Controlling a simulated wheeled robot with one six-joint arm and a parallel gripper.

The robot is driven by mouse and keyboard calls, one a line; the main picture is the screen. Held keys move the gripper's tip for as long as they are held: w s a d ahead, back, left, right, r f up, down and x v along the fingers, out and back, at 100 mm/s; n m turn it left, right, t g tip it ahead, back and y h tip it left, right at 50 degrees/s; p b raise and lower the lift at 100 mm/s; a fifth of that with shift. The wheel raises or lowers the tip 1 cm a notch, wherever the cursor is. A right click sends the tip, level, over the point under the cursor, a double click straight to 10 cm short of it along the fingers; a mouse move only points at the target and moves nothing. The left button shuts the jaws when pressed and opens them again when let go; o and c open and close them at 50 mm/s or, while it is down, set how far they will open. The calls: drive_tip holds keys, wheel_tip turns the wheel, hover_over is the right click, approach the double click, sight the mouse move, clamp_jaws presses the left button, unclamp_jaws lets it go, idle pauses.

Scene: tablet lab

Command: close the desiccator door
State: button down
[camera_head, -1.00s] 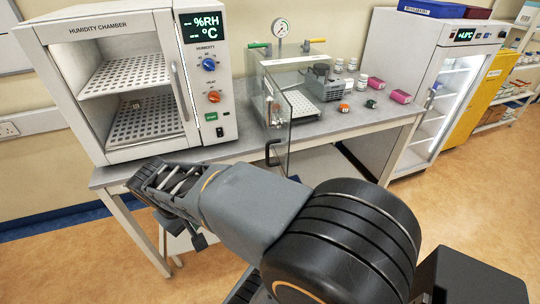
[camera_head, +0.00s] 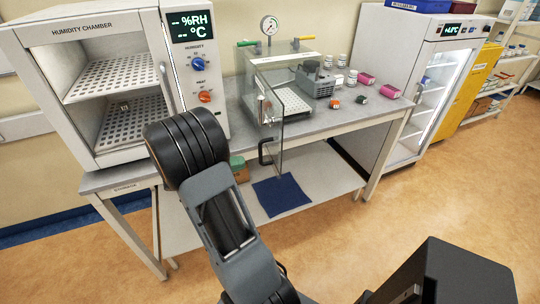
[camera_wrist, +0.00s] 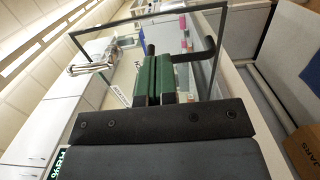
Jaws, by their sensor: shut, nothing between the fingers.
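The desiccator (camera_head: 285,75) is a clear box with a gauge on top, standing on the bench. Its glass door (camera_head: 272,115) stands open, swung out toward the bench's front edge. The black door handle (camera_head: 265,153) hangs in front of that edge. In the wrist view, the dark-framed door spans the upper picture, and its handle (camera_wrist: 208,48) is just right of the fingertips. My gripper (camera_wrist: 165,60) has green finger pads, shut and empty, pointing at the door area. I cannot tell if it touches the door. In the head view my arm hides the gripper.
A humidity chamber (camera_head: 100,85) stands left on the bench. A blue cloth (camera_head: 281,195) lies on the lower shelf. A lit fridge (camera_head: 425,95) stands right. Floor in front is free.

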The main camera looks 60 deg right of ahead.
sight(278, 155)
drive_tip(key=p+x, duration=0.2)
drive_tip(key=x, duration=0.7)
drive_tip(key=shift+s+d, duration=0.3)
drive_tip(key=shift+d, duration=0.1)
